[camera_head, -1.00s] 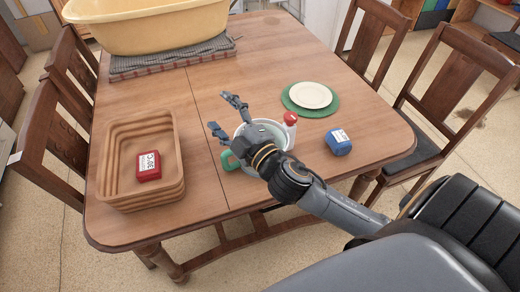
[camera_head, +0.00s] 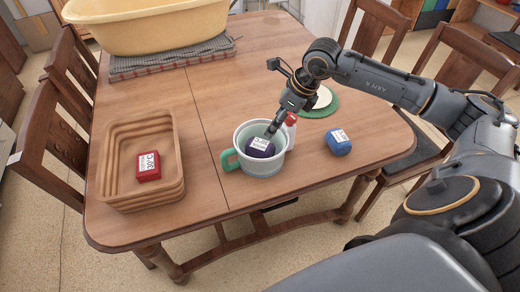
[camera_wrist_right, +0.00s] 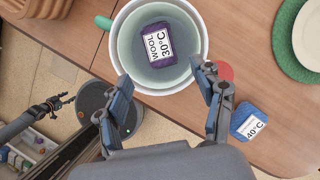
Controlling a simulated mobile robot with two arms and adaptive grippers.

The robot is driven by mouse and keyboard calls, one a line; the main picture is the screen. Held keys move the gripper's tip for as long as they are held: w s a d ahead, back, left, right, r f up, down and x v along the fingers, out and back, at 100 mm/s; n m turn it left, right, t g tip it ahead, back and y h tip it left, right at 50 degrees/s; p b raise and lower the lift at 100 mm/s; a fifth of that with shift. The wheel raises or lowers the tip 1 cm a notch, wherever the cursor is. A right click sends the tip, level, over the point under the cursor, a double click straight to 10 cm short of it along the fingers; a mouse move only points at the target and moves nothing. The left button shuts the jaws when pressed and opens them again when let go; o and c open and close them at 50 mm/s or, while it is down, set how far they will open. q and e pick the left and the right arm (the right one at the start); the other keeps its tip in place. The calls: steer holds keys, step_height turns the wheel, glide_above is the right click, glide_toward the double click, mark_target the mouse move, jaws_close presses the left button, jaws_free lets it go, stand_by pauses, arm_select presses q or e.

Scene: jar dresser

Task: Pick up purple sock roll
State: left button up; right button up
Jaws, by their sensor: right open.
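The purple sock roll (camera_head: 260,147) lies inside a white and pale green pot (camera_head: 262,168) with a green handle. In the right wrist view the purple sock roll (camera_wrist_right: 158,46) rests at the bottom of the pot (camera_wrist_right: 125,38), its white label reading WOOL 30°C. My right gripper (camera_head: 273,130) points down at the pot's right side. In the right wrist view my right gripper (camera_wrist_right: 160,76) is open and empty, its fingers apart near the pot's near rim. My left gripper (camera_wrist_right: 58,103) shows small at the left, away from the pot; its fingers are too small to judge.
A white bottle with a red cap (camera_head: 291,119) stands close to the pot's right. A blue sock roll (camera_head: 338,142) lies farther right. A white plate on a green mat (camera_head: 325,113) is behind. A brown basket (camera_head: 117,143) at left holds a red sock roll (camera_head: 148,172).

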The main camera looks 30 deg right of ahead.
mark_target(261, 145)
steer(key=p+x, duration=0.1)
steer(key=x, duration=0.7)
steer(key=shift+f, duration=0.3)
steer(key=x, duration=0.1)
steer(key=p+x, duration=0.1)
steer(key=x, duration=0.2)
steer(key=shift+s+a+f, duration=0.15)
steer(key=shift+s+a, duration=0.05)
steer(key=shift+s, duration=0.05)
steer(key=shift+w+f, duration=0.15)
steer(key=shift+f, duration=0.35)
steer(key=shift+r, duration=0.15)
steer(key=c, duration=1)
